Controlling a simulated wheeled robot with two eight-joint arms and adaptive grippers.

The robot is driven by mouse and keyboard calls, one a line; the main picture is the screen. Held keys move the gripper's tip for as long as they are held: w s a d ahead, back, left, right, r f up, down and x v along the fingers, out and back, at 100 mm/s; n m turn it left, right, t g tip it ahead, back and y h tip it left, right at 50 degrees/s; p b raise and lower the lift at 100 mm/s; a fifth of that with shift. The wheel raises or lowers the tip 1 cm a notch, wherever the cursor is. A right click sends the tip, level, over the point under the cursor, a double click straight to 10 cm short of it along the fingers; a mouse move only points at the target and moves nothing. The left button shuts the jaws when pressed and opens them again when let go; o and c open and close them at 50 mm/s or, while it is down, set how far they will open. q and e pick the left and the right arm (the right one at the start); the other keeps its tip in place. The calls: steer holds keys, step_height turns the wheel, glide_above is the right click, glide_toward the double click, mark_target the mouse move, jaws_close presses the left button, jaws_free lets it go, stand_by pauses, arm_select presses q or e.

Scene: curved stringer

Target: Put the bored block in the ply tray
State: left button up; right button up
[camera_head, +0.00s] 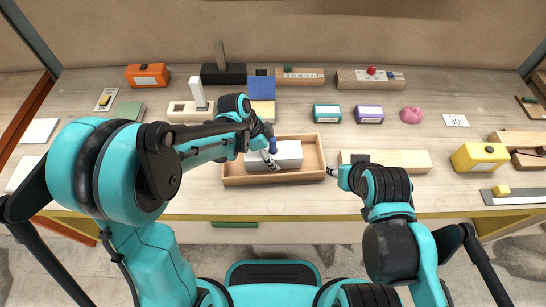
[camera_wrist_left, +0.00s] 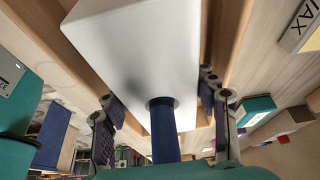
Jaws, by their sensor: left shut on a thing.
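A pale grey-white block (camera_head: 288,154), seen within the outline of the shallow wooden tray (camera_head: 300,180) in the head view, is the bored block. In the left wrist view the block (camera_wrist_left: 140,45) fills the upper middle, with a dark blue round post (camera_wrist_left: 165,135) standing at its face. My left gripper (camera_head: 270,153) is shut on the block, its two fingers (camera_wrist_left: 162,112) on either side of it. I cannot tell whether the block touches the tray floor. My right gripper (camera_head: 333,171) is beside the tray's right end, apart from the block; its jaws are too small to read.
A plain pale wooden block (camera_head: 405,160) lies right of the tray. Behind the tray stand a green box (camera_head: 326,113), a purple box (camera_head: 369,114) and a pink object (camera_head: 411,115). A yellow box (camera_head: 479,157) sits at the right. The table front edge is close below the tray.

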arm_select(q)
steer(key=shift+f, duration=0.15)
steer(key=shift+f, duration=0.1)
steer(key=o, duration=1.4)
steer(key=shift+f, duration=0.1)
steer(key=shift+o, duration=0.2)
